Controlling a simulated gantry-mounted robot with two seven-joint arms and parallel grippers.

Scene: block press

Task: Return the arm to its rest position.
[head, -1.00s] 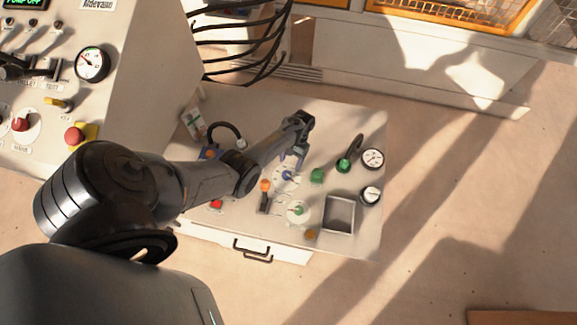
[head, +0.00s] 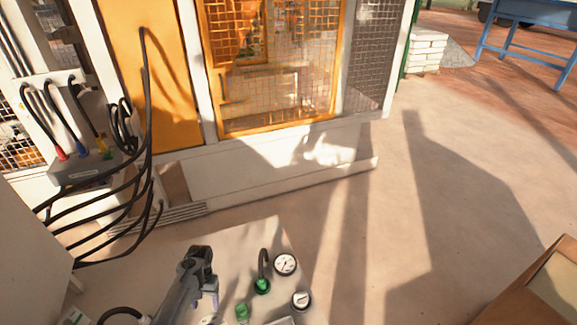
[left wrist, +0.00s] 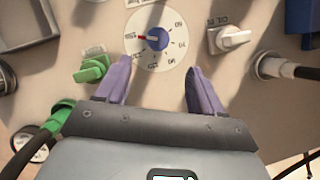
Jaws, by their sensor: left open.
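My left gripper (left wrist: 160,85) is open and empty in the left wrist view, its two purple fingers apart. A round white dial with a blue knob (left wrist: 157,38) shows just beyond and between the fingertips; I cannot tell whether they touch the panel. In the head view my left arm comes in at the bottom, with the left gripper (head: 206,300) over the control panel (head: 245,236). The panel's lower part is cut off by the frame edge. My right gripper is not in view.
A green connector with a black hose (head: 262,285), a gauge (head: 285,264) and a green knob (head: 242,312) stand right of the gripper. Black cables (head: 150,120) hang at left. An orange-framed mesh cage (head: 275,70) stands behind. Open floor (head: 400,240) lies to the right.

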